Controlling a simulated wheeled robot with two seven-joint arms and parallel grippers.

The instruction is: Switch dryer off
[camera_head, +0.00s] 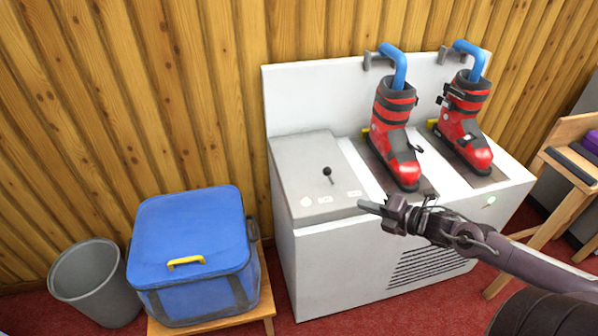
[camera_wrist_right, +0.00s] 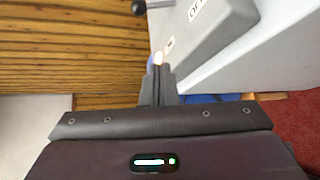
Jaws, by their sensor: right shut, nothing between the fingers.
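The dryer (camera_head: 330,262) is a white cabinet against the wooden wall, with a grey sloped control box (camera_head: 300,165) on its left top. A black ball-ended lever (camera_head: 327,172) stands on that box; its ball also shows at the top edge of the right wrist view (camera_wrist_right: 138,7). A round pale lamp (camera_head: 306,201) and small labels sit along the box's front; a bright light (camera_wrist_right: 158,57) shows just beyond the fingertips in the wrist view. My right gripper (camera_head: 370,206) is shut and empty, near the box's front right corner, apart from the lever. My left gripper is out of view.
Two red ski boots (camera_head: 394,135) (camera_head: 463,125) stand on the dryer under blue hoses (camera_head: 398,68). A blue cooler box (camera_head: 190,240) on a wooden stand and a grey bin (camera_head: 95,280) are at left. A wooden bench (camera_head: 570,170) is at right.

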